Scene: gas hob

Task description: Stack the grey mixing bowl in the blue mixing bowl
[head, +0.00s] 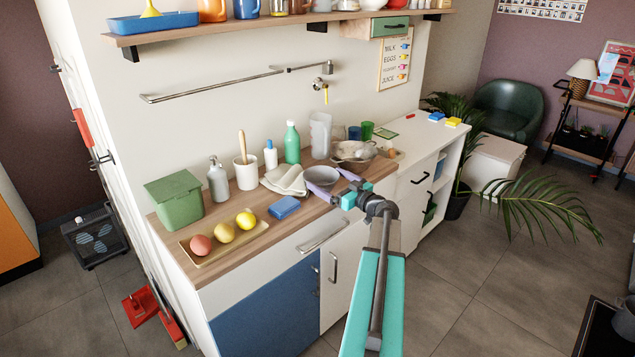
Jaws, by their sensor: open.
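A grey bowl (322,174) stands upright on the wooden counter, left of the metal colander. My gripper (323,179) comes in from the lower right with its two purple fingers spread open. The fingertips are at the bowl's near and right sides in the picture. I cannot tell whether they touch it or hang above it. The front finger hides part of the bowl's near side. I cannot make out a blue mixing bowl in this view.
A metal colander (354,152) and a tall translucent container (320,134) stand behind the gripper. A folded cloth (286,179) and a blue sponge (284,207) lie left of the bowl. A tray (218,244) with round fruit lies farther left. A shelf (270,24) runs above.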

